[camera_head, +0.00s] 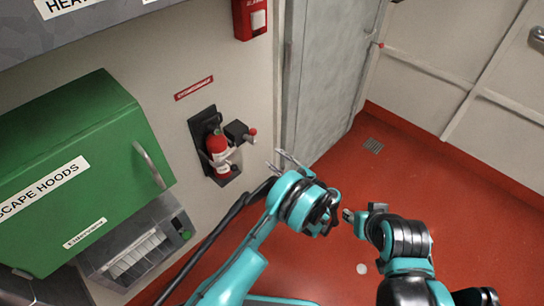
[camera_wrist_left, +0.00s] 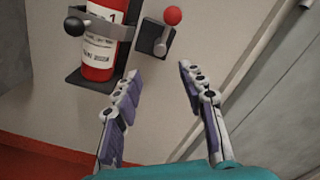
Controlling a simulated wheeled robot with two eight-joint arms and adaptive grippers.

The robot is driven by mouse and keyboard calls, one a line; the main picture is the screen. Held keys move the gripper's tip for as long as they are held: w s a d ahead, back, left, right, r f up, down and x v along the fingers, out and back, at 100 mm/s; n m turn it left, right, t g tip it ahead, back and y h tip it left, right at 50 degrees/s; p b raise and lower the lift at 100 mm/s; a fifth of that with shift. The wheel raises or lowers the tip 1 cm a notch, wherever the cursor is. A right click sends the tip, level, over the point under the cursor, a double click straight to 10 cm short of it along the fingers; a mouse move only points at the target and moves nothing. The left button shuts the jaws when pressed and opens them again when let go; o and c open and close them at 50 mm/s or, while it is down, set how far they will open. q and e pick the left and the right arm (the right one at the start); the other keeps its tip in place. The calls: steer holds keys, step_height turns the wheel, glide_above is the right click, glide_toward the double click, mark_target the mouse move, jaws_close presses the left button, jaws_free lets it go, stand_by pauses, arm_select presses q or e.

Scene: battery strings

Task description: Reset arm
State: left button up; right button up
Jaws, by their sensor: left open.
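My left gripper (camera_head: 286,156) is in the middle of the head view, in front of the wall beside a red fire extinguisher (camera_head: 217,150). In the left wrist view its two fingers (camera_wrist_left: 160,72) are spread apart with nothing between them. The extinguisher (camera_wrist_left: 103,40) stands upright in its black bracket beyond the left finger. A black box with a red-knobbed lever (camera_wrist_left: 154,38) is beyond the gap, apart from the fingers. My right gripper (camera_head: 361,213) is right of the left arm above the red floor; its fingers are small and partly hidden.
A green escape hoods cabinet (camera_head: 75,165) is on the left wall, with a grey box (camera_head: 140,245) below it. A grey door (camera_head: 335,70) is behind the grippers.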

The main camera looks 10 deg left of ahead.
stand_by(0.4)
arm_select(q)
steer(key=s+a+r+n+g+h, duration=0.4)
steer(key=a+r+n+h, duration=0.25)
steer(key=a+r, duration=0.7)
steer(key=s+r+n+h, duration=0.2)
steer(key=s+n+h, duration=0.2)
steer(key=s, duration=0.8)
steer(key=s+r+n+h, duration=0.2)
steer(key=s+n, duration=0.6)
steer(key=s, duration=0.5)
steer(key=shift+s+d+h, duration=0.3)
steer(key=shift+d+h, duration=0.15)
steer(key=shift+h, duration=0.4)
steer(key=shift+o, duration=0.5)
steer(key=shift+n, duration=0.25)
